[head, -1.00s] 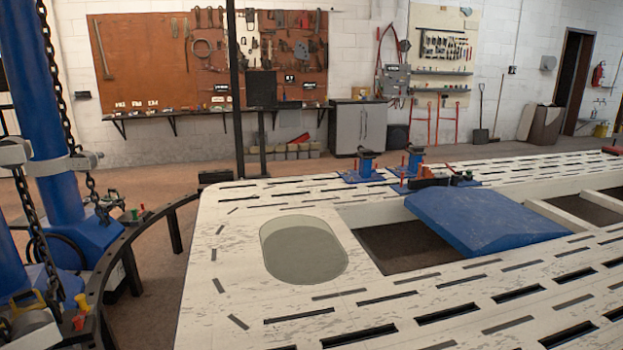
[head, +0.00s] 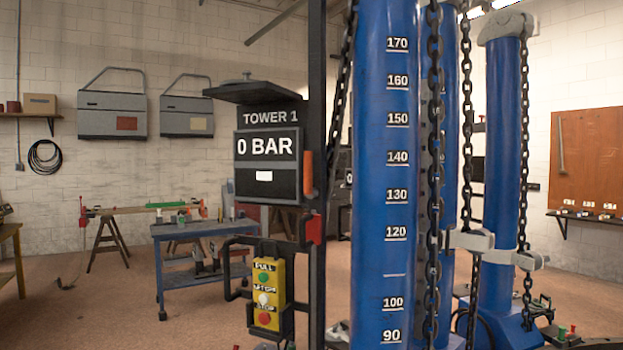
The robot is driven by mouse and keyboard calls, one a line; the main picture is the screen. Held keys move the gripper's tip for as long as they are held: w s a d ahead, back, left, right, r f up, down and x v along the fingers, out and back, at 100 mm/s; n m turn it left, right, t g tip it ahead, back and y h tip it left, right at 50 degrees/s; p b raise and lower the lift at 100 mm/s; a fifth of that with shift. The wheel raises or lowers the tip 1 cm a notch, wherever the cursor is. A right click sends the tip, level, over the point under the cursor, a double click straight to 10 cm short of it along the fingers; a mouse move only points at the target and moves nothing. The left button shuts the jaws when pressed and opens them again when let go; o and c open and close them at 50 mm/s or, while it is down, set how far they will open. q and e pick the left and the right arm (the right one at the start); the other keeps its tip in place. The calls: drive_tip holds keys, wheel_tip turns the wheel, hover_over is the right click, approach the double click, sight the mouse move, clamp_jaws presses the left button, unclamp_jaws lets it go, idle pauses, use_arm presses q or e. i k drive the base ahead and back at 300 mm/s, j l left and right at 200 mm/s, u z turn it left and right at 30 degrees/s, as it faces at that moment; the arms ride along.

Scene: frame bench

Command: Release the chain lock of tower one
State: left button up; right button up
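The tower one column (head: 385,200) stands upright right of centre, blue with a white scale from 90 to 170. A dark chain (head: 433,180) hangs down along it, and another slants along its left edge. A panel marked TOWER 1 (head: 268,116) on a black post left of the column reads 0 BAR. An orange handle (head: 307,173) and a red part (head: 314,229) sit on the post beside the panel. I cannot tell which part is the chain lock. A yellow control box (head: 268,294) with green, white and red buttons hangs below. Neither gripper is in view.
Another blue tower (head: 502,170) with chains and pale clamps (head: 470,240) stands to the right. A blue workbench (head: 200,262) and a sawhorse stand (head: 110,240) are at the left back. Reddish floor (head: 110,325) is open at front left.

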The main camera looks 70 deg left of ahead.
sight(310, 193)
drive_tip(key=u, duration=2.3)
